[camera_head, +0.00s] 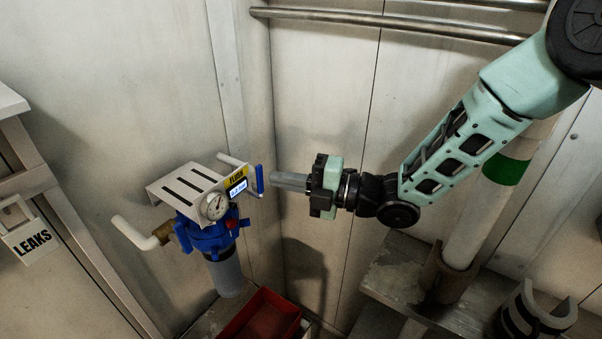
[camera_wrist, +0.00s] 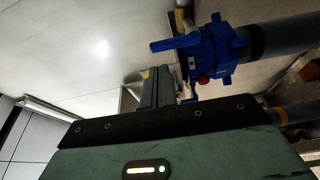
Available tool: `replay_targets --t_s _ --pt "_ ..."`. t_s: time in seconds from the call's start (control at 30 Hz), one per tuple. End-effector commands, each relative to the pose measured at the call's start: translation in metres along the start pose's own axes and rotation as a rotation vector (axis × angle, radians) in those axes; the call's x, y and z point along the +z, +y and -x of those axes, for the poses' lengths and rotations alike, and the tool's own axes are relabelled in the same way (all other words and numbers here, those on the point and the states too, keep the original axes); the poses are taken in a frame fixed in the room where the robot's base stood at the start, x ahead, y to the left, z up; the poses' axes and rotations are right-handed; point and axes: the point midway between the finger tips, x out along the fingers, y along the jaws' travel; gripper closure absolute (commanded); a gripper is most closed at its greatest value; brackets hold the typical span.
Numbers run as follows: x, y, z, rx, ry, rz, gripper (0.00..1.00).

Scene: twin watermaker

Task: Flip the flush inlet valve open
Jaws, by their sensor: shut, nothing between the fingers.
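My gripper (camera_head: 273,178) is shut and empty, pointing left. Its grey fingertips are just right of the lever; whether they touch it I cannot tell. Below the bracket is a blue filter head (camera_head: 212,236) with a clear bowl and a round gauge (camera_head: 216,206). In the wrist view my shut fingers (camera_wrist: 158,80) reach up beside the blue filter head (camera_wrist: 214,52); the lever is hard to pick out there.
A white pipe (camera_head: 135,233) juts out left of the filter. A red tray (camera_head: 260,315) lies below. Metal rails (camera_head: 390,20) run along the wall above. A shelf with a white column (camera_head: 484,215) stands at the right. A LEAKS sign (camera_head: 32,242) hangs at the left.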

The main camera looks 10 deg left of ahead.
Motion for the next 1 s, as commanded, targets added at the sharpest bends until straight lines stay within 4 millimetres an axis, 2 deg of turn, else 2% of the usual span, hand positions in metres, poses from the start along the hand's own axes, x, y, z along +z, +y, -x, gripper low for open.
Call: replay_targets --t_s 0.1,0.33,1.0 --pt "-0.001 0.003 -0.02 0.0 0.002 -0.001 1.0" --pt "0.0 0.001 -0.041 -0.001 -0.001 0.0 1.0" --pt "0.003 -0.002 -0.042 0.015 -0.001 -0.043 1.0"
